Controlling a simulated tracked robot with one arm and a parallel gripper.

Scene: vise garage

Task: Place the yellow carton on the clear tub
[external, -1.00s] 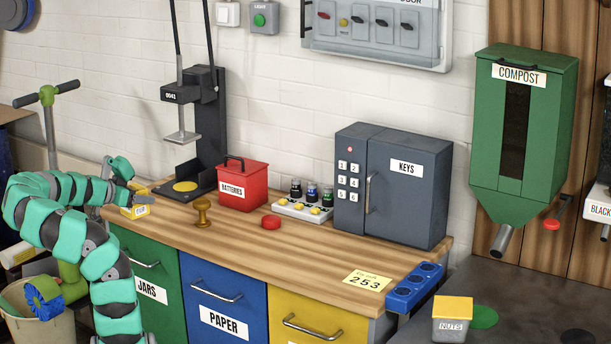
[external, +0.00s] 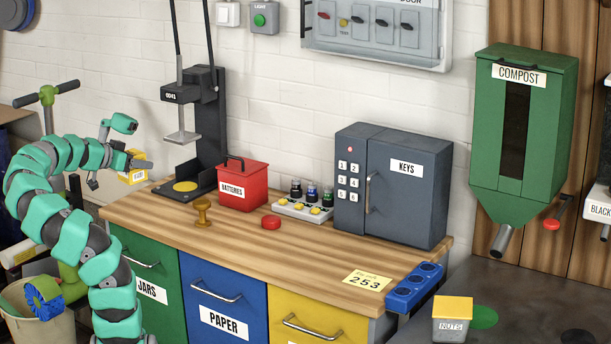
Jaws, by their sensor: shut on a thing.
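The yellow carton (external: 134,178), a small box with a white label, is in my gripper (external: 124,168) at the left end of the bench. My gripper is shut on it and holds it above the bench's left edge, left of the press. The fingers partly hide the carton. The clear tub (external: 450,329), a greyish see-through container labelled NUTS with a yellow lid, stands upright on the dark surface at the lower right, far from my gripper.
The wooden bench (external: 240,262) carries a black press (external: 209,130), a red batteries box (external: 243,187), a brass stamp (external: 202,210), a red disc (external: 271,222), a tray of small jars (external: 302,209) and a grey key safe (external: 395,185). A blue holder (external: 415,287) is at its right end.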

